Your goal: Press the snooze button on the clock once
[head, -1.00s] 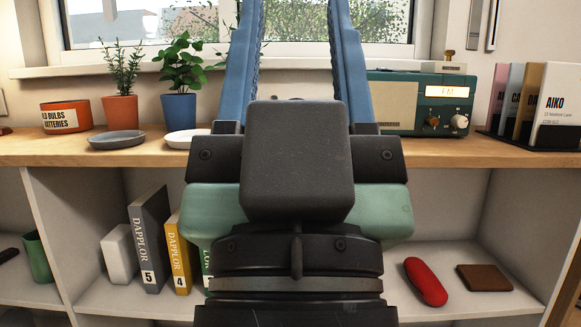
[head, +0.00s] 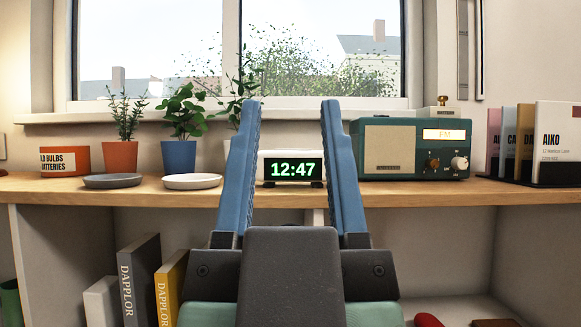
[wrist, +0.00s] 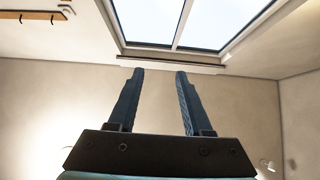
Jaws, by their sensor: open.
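A small white digital clock (head: 291,158) stands on the wooden counter in the head view, its dark display reading 12:47 in pale digits. It appears between the blue fingers of my gripper (head: 291,108). My gripper is open and empty, fingers pointing up and away, and it stands nearer to the camera than the clock. The snooze button cannot be made out. The wrist view shows my gripper (wrist: 159,72) open against the wall and window, with no clock in sight.
A green radio (head: 405,148) stands right of the clock, with a card holder (head: 545,172) farther right. Potted plants (head: 180,153), a white saucer (head: 192,181), a grey saucer (head: 112,181) and an orange tin (head: 65,162) stand to the left.

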